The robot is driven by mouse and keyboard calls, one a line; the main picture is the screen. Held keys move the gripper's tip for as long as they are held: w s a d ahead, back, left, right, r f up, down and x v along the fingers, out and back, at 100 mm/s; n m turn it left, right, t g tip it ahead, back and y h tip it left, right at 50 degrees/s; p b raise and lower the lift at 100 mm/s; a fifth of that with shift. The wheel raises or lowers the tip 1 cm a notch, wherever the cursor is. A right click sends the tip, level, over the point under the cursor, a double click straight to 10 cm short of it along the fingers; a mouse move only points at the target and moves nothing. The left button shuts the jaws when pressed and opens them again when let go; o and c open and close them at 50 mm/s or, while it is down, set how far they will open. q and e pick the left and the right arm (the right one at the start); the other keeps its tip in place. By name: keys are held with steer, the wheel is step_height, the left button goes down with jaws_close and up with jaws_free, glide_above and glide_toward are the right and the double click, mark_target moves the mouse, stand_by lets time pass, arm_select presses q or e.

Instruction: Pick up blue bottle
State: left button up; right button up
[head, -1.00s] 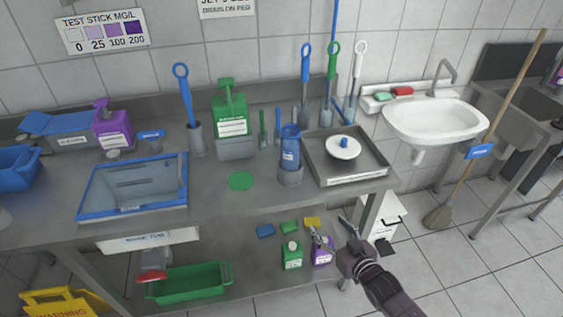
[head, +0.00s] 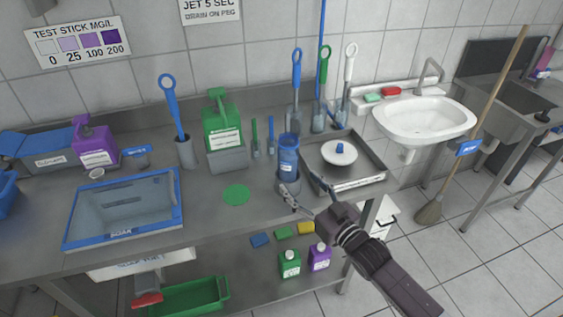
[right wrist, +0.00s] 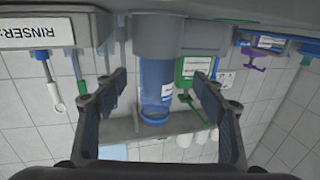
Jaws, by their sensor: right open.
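The blue bottle (head: 288,156) stands upright in a grey round holder (head: 288,186) near the front edge of the steel table. My right gripper (head: 304,192) is open and empty, just in front of the holder at about its height. In the right wrist view, which is upside down, the blue bottle (right wrist: 157,88) shows between the two spread fingers (right wrist: 160,85), beyond the tips, with the grey holder (right wrist: 160,35) around its base. My left gripper is out of view.
A steel tray (head: 350,180) with a white lidded dish (head: 339,153) stands right of the bottle. A green jug (head: 221,130) and small brushes (head: 262,138) stand behind left. A blue-rimmed basin (head: 125,208) is at left. A sink (head: 425,118) is at right.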

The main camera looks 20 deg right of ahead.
mark_target(294, 173)
steer(key=shift+w+a+r, duration=0.1)
steer(key=shift+w, duration=0.2)
steer(key=shift+w+r, duration=0.1)
steer(key=shift+w, duration=0.2)
steer(key=shift+w+a+p, duration=0.15)
steer(key=shift+w+p, duration=0.2)
steer(key=shift+w, duration=0.2)
steer(key=shift+w+r, duration=0.15)
steer(key=shift+w, duration=0.2)
steer(key=p+x, duration=0.1)
steer(key=x, duration=0.2)
steer(key=shift+w+r+p, duration=0.1)
steer(key=shift+w+p, duration=0.05)
steer(key=shift+p, duration=0.15)
steer(key=shift+w+a, duration=0.1)
steer(key=shift+w, duration=0.45)
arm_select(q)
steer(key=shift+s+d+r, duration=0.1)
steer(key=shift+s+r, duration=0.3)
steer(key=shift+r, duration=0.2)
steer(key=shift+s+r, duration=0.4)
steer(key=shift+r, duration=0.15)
arm_select(e)
steer(key=c, duration=1.3)
